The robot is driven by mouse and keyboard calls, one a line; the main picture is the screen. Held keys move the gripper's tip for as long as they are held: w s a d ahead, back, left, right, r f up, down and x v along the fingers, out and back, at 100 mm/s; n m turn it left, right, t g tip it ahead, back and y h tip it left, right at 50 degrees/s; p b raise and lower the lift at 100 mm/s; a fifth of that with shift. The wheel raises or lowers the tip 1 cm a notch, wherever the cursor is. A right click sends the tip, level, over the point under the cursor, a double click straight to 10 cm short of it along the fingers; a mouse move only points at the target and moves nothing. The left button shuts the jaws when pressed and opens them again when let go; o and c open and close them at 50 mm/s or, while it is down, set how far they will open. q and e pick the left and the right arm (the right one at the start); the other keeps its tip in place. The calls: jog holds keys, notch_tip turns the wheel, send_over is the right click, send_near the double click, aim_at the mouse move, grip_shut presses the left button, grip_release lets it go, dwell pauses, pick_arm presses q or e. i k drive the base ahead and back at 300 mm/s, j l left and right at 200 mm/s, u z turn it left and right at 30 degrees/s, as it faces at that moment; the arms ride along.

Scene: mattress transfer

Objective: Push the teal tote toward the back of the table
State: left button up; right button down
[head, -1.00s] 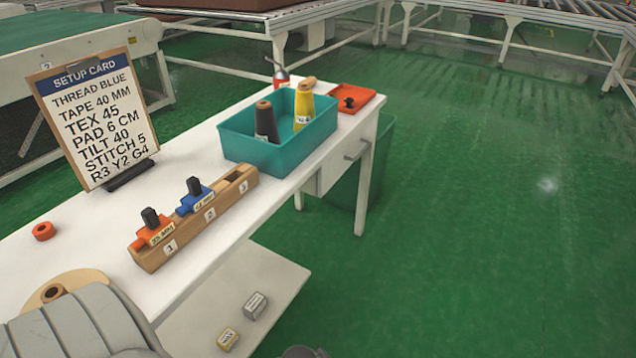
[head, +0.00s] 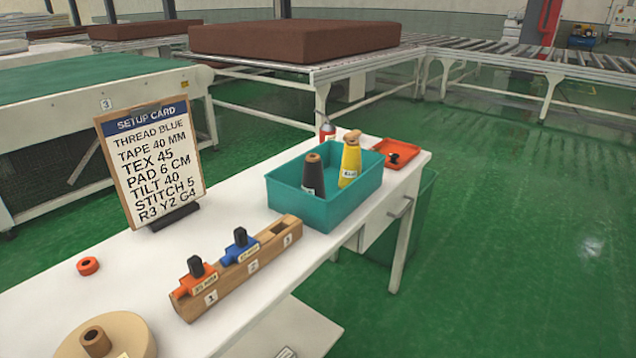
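The teal tote (head: 318,211) stands on the white table (head: 135,273), toward its far right end and near the edge facing the open floor. A black thread cone (head: 313,176) and a yellow thread cone (head: 350,163) stand upright inside it. Neither of my grippers shows in the head view.
A wooden block (head: 240,278) with orange and blue pieces lies in front of the tote. A red-capped can (head: 327,133) stands behind it, and an orange tray (head: 402,153) lies right of it. A setup card (head: 152,160) stands at left. Table space between card and tote is clear.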

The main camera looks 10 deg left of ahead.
aim_at(285, 195)
jog(key=i+l+u, duration=0.2)
jog(key=i, duration=0.3)
jog(key=i+l+u, duration=0.25)
jog(key=i+l, duration=0.15)
jog(key=i, duration=0.05)
